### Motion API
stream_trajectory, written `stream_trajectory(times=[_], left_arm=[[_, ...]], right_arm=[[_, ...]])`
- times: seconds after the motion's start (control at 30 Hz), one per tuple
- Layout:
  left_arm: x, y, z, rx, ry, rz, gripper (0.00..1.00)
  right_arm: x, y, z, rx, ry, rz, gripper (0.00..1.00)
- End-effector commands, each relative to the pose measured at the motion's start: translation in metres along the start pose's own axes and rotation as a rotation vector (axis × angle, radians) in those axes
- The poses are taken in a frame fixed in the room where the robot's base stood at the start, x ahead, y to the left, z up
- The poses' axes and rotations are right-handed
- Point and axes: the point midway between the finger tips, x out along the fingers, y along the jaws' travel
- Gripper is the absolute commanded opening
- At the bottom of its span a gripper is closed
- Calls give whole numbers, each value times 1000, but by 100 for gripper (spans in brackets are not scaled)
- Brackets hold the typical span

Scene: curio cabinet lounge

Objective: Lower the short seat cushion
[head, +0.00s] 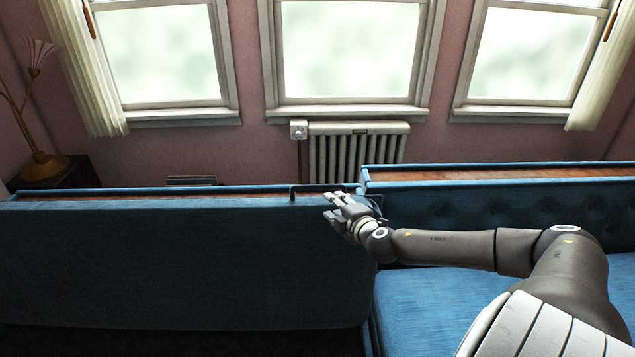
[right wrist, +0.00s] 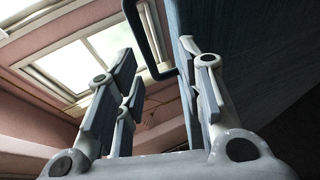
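The short seat cushion (head: 180,265) appears to be the plain blue panel standing upright on the left of the sofa in the head view. Its blue face also shows at the right of the right wrist view (right wrist: 245,50). A dark bar handle (head: 292,193) sits at its upper right edge; it also shows in the right wrist view (right wrist: 147,40). My right gripper (head: 333,205) is at the cushion's upper right corner, beside the handle. Its fingers (right wrist: 155,85) are spread, with nothing clearly held between them. Contact with the cushion cannot be told. My left gripper is out of view.
On the right, a blue seat (head: 430,300) lies flat before a tufted backrest (head: 480,207). A wood-topped ledge (head: 500,174) runs behind it. A radiator (head: 355,148) stands under the middle window. A lamp (head: 42,160) stands at the far left.

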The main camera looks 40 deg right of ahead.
Motion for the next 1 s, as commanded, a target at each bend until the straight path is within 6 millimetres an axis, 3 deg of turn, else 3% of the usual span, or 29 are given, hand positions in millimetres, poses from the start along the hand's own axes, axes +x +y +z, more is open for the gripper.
stream_trajectory(times=[0.1,0.37,0.7,1.0], left_arm=[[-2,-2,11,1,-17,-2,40],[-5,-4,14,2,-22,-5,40],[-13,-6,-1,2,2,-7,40],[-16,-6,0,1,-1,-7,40]], right_arm=[[-1,17,-5,-27,20,21,35],[16,21,-5,-27,20,27,35],[59,23,-7,-27,20,27,35],[95,22,-7,-28,20,25,35]])
